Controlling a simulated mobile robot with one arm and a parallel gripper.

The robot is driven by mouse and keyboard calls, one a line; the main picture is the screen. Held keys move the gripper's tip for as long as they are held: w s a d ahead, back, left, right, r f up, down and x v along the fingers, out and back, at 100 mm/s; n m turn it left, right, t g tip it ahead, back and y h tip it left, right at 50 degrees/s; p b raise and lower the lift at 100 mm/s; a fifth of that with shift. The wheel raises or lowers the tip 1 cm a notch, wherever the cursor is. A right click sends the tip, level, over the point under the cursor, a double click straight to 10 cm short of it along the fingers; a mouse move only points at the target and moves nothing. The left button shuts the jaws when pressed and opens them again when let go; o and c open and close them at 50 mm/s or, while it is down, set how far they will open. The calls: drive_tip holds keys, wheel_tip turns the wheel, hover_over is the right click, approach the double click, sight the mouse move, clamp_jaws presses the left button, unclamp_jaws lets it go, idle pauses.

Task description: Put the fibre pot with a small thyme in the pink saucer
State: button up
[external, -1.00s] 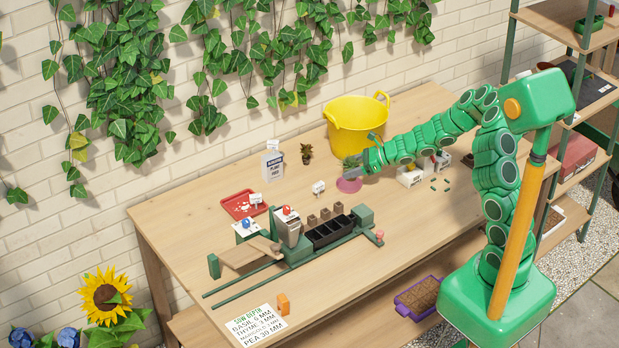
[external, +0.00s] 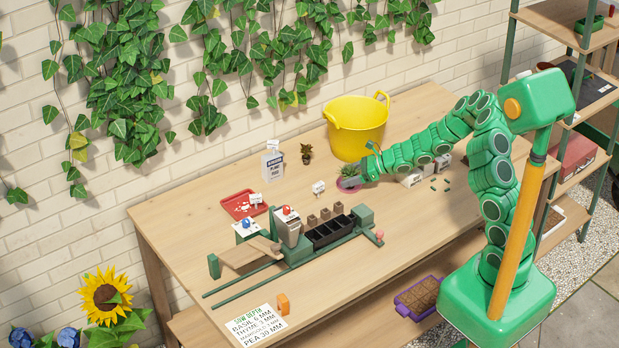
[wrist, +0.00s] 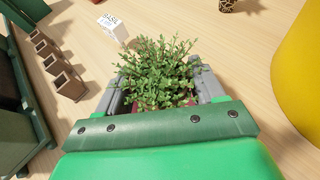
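The small thyme (wrist: 160,70) is a bushy green plant between the two grey fingers of my gripper (wrist: 160,88) in the wrist view. Its fibre pot is mostly hidden by the leaves and the gripper. In the external view the thyme (external: 349,170) is at the tip of my gripper (external: 357,174), over the pink saucer (external: 343,187). The fingers appear to be shut on the pot. The saucer is partly covered, and I cannot tell whether the pot touches it.
A yellow tub (external: 357,125) stands close behind my gripper. Small brown pots (external: 325,214) and a black tray (external: 328,232) are to the front left.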

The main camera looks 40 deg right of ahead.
drive_tip(key=o, duration=0.3)
drive_tip(key=shift+o, duration=0.2)
